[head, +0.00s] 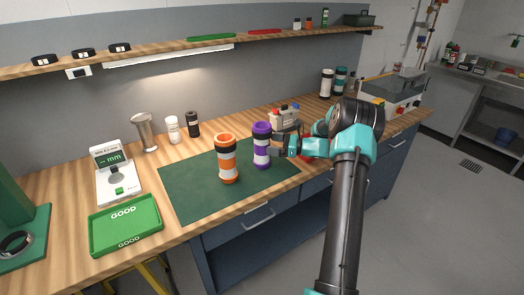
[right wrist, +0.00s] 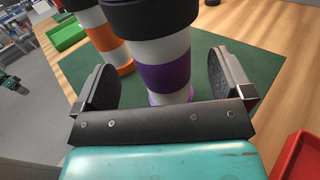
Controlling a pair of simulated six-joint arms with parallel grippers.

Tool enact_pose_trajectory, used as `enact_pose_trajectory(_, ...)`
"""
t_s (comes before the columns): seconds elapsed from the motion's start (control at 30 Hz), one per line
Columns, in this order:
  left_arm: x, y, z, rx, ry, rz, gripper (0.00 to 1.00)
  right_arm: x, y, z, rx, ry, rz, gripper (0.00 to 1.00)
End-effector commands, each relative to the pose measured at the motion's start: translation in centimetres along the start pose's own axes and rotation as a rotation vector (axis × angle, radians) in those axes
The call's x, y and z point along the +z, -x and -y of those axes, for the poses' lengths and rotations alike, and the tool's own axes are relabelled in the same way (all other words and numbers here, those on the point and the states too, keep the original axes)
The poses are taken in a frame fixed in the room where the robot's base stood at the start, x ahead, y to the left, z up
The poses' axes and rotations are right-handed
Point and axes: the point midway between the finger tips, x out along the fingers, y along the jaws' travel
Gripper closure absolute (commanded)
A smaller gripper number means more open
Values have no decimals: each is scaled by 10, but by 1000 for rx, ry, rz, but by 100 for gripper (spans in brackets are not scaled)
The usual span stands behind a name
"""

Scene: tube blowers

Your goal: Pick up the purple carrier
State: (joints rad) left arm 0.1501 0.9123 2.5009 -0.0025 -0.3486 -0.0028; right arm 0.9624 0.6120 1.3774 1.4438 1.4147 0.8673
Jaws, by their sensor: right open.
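The purple carrier (head: 262,146) stands upright on the green mat (head: 190,184). It has purple bands around a white body. In the right wrist view the purple carrier (right wrist: 165,72) stands between the two jaws of my right gripper (right wrist: 170,88), with a gap visible on each side. My right gripper (head: 281,146) is open and reaches the carrier from the right in the head view. An orange carrier (head: 228,160) stands upright to the left of the purple one, and it also shows in the right wrist view (right wrist: 108,42). My left gripper is not in view.
A green GOOD tray (head: 126,226) and a white gauge (head: 115,180) are at the left. A metal cup (head: 146,132) and small bottles (head: 173,130) stand behind the mat. A red bin (right wrist: 297,160) lies close by my right gripper. The mat's front left is clear.

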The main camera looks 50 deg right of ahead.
Motion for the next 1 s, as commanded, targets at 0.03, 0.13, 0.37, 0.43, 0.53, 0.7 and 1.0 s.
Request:
enact_pose_trajectory(0.03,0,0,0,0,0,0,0,0,-4,0,1,0,0,2)
enact_pose_trajectory(0.13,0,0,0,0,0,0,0,-1,-14,0,2,-1,1,2)
enact_pose_trajectory(0.37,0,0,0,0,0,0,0,-1,-45,0,3,0,1,2)
enact_pose_trajectory(0.43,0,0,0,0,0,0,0,-1,-49,1,1,0,0,2)
enact_pose_trajectory(0.53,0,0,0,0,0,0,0,-1,-51,1,0,0,0,2)
enact_pose_trajectory(0.7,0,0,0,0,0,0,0,-1,-50,1,0,0,0,2)
enact_pose_trajectory(1.0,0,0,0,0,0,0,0,-1,-50,1,0,0,0,9)
